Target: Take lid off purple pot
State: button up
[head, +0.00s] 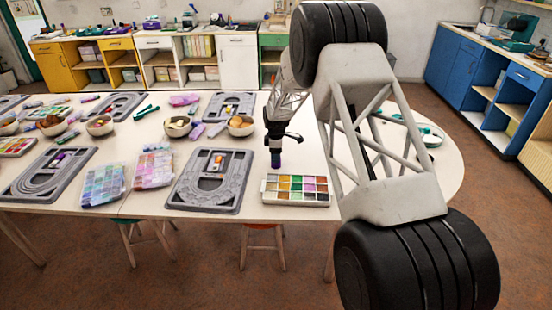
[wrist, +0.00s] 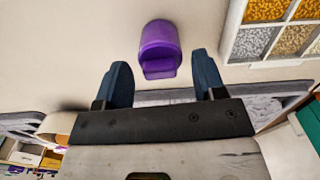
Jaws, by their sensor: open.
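The purple pot (wrist: 159,38) stands on the pale table in the wrist view, with a purple lid (wrist: 158,65) at its near end. I cannot tell from this view how firmly the lid sits on it. My gripper (wrist: 162,80) is open, its two dark blue fingers apart, with the pot just beyond and between the line of the fingertips. Nothing is between the fingers. In the head view, my gripper (head: 277,140) points down over the table, and a small dark purple piece of the pot (head: 275,160) shows right below it.
A bead box with several coloured compartments (head: 296,198) lies close by, and it also shows in the wrist view (wrist: 235,48). A grey bead board (head: 182,200) lies to the left. Bowls (head: 240,133) stand behind.

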jog(key=c, duration=1)
jog(key=shift+r, duration=0.7)
notch_tip(320, 180, up, 2)
jog(key=shift+r, duration=0.1)
jog(key=s+d+r, duration=0.1)
jog(key=s+d, duration=0.2)
jog(key=s, duration=1.2)
jog(key=shift+s+d+r, duration=0.15)
jog(key=shift+s+r, duration=0.05)
jog(key=shift+s, duration=0.15)
